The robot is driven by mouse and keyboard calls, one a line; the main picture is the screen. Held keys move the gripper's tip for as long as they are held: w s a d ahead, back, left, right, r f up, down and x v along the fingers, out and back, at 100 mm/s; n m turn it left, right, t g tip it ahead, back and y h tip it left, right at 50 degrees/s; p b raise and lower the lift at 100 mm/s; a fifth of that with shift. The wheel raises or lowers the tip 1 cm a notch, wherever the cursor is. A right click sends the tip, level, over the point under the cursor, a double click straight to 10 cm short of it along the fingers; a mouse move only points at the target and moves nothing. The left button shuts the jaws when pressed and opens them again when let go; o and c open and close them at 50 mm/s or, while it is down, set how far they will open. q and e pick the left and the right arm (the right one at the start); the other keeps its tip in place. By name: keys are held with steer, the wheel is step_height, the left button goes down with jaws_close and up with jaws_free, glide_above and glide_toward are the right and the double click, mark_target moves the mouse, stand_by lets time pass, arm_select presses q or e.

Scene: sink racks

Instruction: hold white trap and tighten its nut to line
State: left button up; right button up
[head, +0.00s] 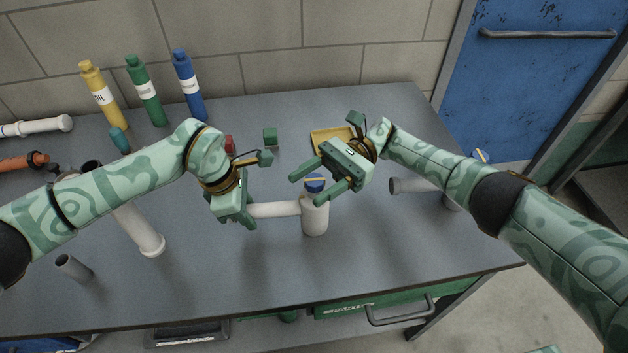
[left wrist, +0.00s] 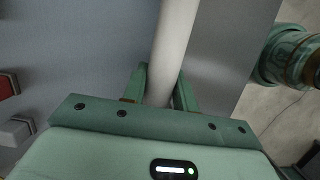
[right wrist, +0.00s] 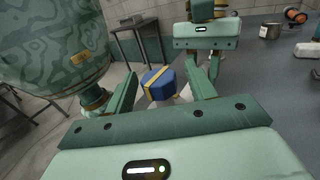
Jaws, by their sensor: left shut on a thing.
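The white trap (head: 315,219) stands upright near the middle of the bench, with a side pipe (head: 275,209) running left. Its blue nut (head: 314,184) sits on top and bears a yellow mark. My left gripper (head: 250,218) is shut on the side pipe, which also shows between its fingers in the left wrist view (left wrist: 165,70). My right gripper (head: 310,185) is open, its fingers on either side of the nut. In the right wrist view the nut (right wrist: 157,84) lies between the fingers, with a gap on each side. I cannot make out a line on the trap body.
Yellow (head: 103,97), green (head: 145,92) and blue (head: 188,87) bottles stand at the back left. Another pipe (head: 408,186) is partly behind my right arm.

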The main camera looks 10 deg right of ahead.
mark_target(314, 180)
step_height(314, 180, up, 10)
stand_by(0.5)
arm_select(q)
steer(key=o, duration=1)
steer(key=v, duration=1.2)
steer(key=shift+f, duration=0.1)
arm_select(e)
steer(key=shift+f, duration=0.1)
